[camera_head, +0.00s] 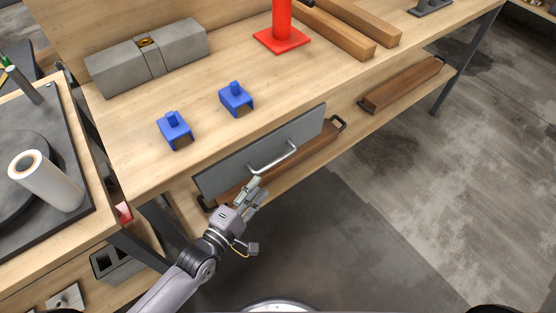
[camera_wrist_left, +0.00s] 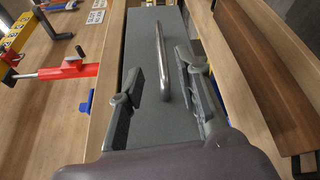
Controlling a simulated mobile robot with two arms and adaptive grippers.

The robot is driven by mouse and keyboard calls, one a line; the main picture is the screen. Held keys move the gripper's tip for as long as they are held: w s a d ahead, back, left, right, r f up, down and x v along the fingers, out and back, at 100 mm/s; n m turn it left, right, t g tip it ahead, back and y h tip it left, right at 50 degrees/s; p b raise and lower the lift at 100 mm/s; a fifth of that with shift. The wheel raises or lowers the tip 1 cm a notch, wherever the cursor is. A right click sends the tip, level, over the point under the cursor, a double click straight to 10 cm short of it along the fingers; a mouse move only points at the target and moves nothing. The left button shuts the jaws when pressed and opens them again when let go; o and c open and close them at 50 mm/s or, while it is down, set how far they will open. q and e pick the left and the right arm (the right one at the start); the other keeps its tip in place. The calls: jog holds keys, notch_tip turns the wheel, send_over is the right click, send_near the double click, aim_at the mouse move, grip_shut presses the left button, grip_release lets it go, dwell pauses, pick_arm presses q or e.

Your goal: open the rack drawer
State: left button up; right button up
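The rack drawer (camera_head: 235,165) is a grey front panel under the wooden workbench top, with a curved silver handle (camera_head: 272,160). In the head view the panel looks flush or nearly flush with the bench edge. My left gripper (camera_head: 256,188) is just below and in front of the handle. In the left wrist view the grey drawer front (camera_wrist_left: 143,45) fills the middle and the handle (camera_wrist_left: 162,62) stands upright between the two open fingers of my gripper (camera_wrist_left: 165,85). The fingers do not visibly touch the handle. My right gripper does not show.
Two blue clamps (camera_head: 236,98) and a grey block (camera_head: 150,58) stand on the benchtop (camera_head: 200,90), with a red stand (camera_head: 282,38) further back. The floor in front (camera_head: 370,230) is clear.

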aim_at(278, 159)
pick_arm(q)
jog(key=x, duration=1.1)
jog(key=shift+w+d+f, duration=0.1)
jog(key=shift+w+f, duration=0.05)
jog(key=shift+w, duration=0.2)
grip_shut()
